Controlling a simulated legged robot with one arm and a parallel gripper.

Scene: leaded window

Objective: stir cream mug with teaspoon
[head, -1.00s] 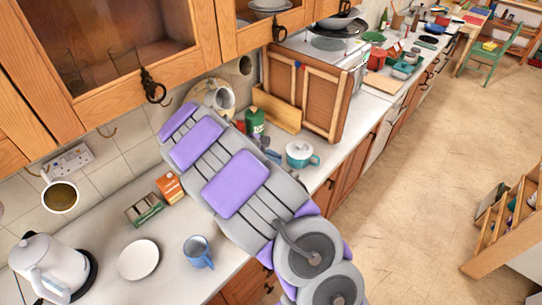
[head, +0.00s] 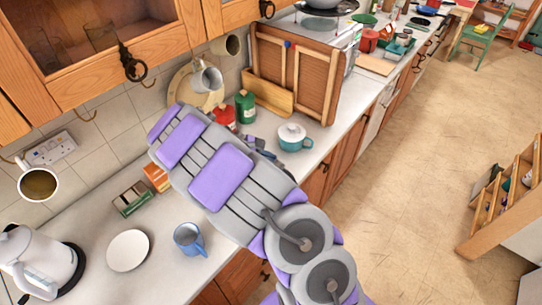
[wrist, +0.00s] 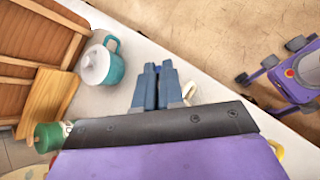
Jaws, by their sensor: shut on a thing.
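Three mugs hang under the wall cabinets in the head view. A cream mug (head: 38,183) with a brown inside hangs at the far left. A pale grey-white mug (head: 207,77) and a cream-beige mug (head: 226,45) hang further right. I cannot tell which is the task's mug. My gripper (wrist: 157,88) shows blue-grey fingers close together over the counter edge in the wrist view. In the head view its fingers are partly hidden behind my arm. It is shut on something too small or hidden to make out. I cannot identify a teaspoon.
On the counter (head: 75,222) are a white kettle (head: 42,265), a white plate (head: 128,250), a blue mug (head: 189,240), and small boxes. A teal lidded pot (head: 294,137), a green jar (head: 245,106) and a red jar (head: 224,116) stand beyond my arm. Open floor lies to the right.

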